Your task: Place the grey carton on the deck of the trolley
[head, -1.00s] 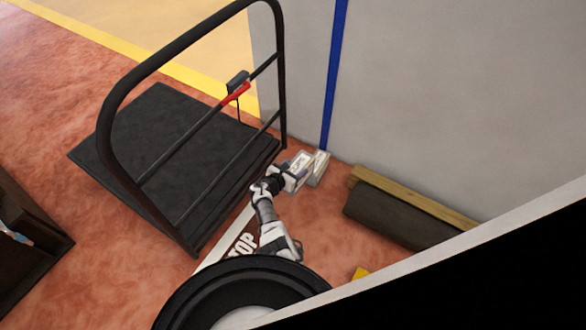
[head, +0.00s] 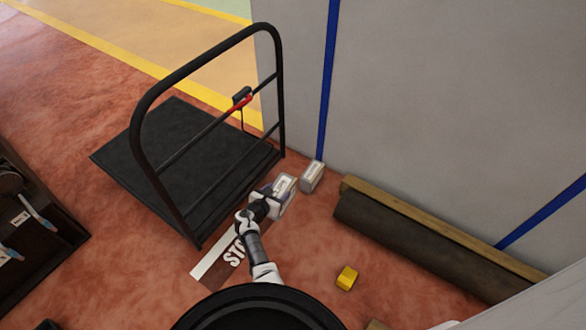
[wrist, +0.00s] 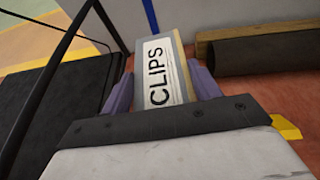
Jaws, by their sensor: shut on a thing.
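My gripper (head: 270,194) is shut on the grey carton (head: 285,184). In the wrist view the carton (wrist: 163,75) stands between the two purple fingers, with a white label reading "CLIPS" facing the camera. The trolley (head: 208,135) has a flat black deck (head: 165,125) with nothing on it and a tall black tube handle. The gripper and carton are just right of the trolley's handle end, off the deck. Whether the carton touches the floor cannot be told.
A second pale carton (head: 312,176) stands by the wall, right of the held one. A dark roll (head: 420,240) and a wooden beam (head: 390,208) lie along the wall. A yellow block (head: 347,278) and a STOP sign (head: 228,258) are on the floor. Dark furniture (head: 50,235) stands at left.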

